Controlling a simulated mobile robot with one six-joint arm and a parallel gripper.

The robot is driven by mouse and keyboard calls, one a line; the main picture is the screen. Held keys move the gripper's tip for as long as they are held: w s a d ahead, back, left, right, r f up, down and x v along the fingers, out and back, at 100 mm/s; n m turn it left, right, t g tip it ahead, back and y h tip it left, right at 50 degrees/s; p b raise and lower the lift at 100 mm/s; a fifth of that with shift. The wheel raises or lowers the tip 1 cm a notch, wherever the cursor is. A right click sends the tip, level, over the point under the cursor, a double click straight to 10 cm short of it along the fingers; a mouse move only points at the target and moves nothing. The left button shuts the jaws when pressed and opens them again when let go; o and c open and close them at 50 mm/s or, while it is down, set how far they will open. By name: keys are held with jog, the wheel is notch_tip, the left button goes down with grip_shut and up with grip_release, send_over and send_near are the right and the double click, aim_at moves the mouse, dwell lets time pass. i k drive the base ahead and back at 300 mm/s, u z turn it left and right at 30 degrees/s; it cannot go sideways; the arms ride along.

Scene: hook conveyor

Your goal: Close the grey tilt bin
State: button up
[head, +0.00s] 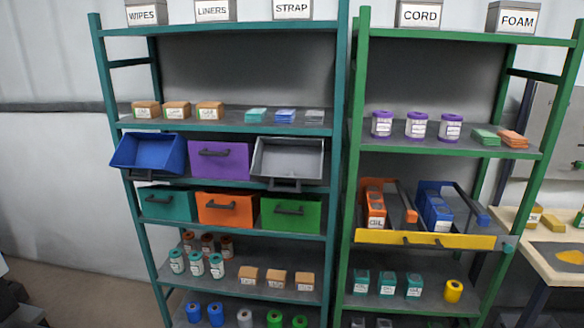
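The grey tilt bin (288,158) is in the upper row of bins in the left, teal rack, at the right end of that row. It is tilted open: its front leans outward and I see into its inside, which looks empty. Its dark handle (285,185) is at the lower front edge. My gripper does not show in the head view.
The blue tilt bin (148,154) at the row's left end is also tilted open. The purple bin (220,160) between them is shut. Teal, orange and green bins (291,213) below are shut. A yellow-fronted drawer (425,239) sticks out of the right rack.

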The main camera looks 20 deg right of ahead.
aim_at(289, 166)
jog(key=z, duration=0.8)
jog(key=k, duration=0.85)
jog(key=u, duration=0.4)
jog(key=i, duration=0.5)
jog(key=z, duration=0.1)
